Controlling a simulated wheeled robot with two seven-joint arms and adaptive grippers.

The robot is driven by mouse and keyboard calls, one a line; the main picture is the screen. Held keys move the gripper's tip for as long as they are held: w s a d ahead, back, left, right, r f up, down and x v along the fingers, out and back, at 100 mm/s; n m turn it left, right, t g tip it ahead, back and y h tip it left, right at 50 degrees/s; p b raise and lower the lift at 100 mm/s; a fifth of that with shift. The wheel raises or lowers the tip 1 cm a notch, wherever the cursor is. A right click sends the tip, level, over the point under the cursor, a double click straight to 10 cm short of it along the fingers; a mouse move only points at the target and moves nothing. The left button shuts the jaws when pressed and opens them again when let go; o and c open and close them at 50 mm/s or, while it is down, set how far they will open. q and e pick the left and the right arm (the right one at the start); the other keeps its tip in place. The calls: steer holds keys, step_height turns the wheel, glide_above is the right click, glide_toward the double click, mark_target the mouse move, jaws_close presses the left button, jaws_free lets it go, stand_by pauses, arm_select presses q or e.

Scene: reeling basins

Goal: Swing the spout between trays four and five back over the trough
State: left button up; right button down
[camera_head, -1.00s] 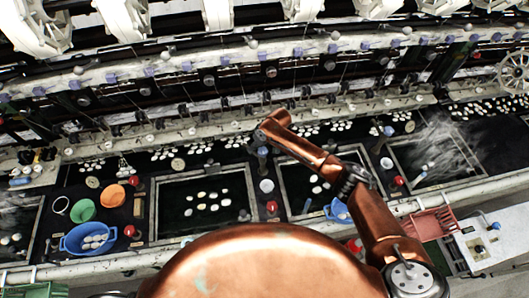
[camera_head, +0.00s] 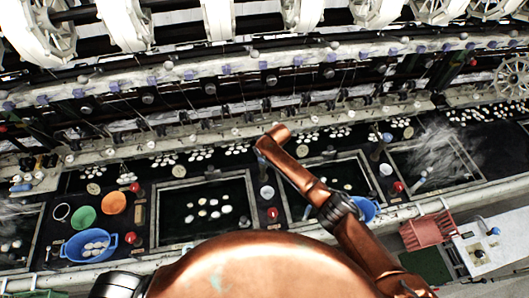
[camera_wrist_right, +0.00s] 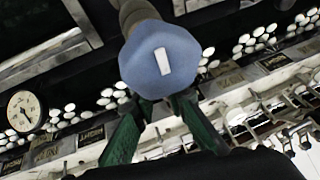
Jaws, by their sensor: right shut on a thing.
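A spout with a blue, faceted cap (camera_wrist_right: 162,62) bearing a white mark fills the upper middle of the right wrist view. My right gripper (camera_wrist_right: 162,103) has its green fingers closed around the spout just below the cap. In the head view the spout's blue part (camera_head: 262,164) shows under the end of my copper right arm, between two dark basins; the right fingers are hidden there. The left basin (camera_head: 246,180) holds pale cocoons; the right basin (camera_head: 310,163) is partly covered by my arm. My left gripper is out of view.
Another blue-topped spout (camera_head: 387,137) stands to the right. A dark strip with white cocoons (camera_head: 200,154) runs behind the basins. A blue bowl (camera_head: 72,247), green bowl (camera_head: 83,217) and orange bowl (camera_head: 114,203) sit at left. The wrist view shows a round dial (camera_wrist_right: 22,111).

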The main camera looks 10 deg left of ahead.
steer(key=shift+w, duration=0.1)
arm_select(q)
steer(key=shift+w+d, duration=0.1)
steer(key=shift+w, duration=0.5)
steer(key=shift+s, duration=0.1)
arm_select(e)
steer(key=c, duration=1.9)
jaws_free()
steer(key=shift+c, duration=0.2)
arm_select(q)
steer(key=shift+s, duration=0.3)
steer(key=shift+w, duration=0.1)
arm_select(e)
steer(key=v, duration=1.2)
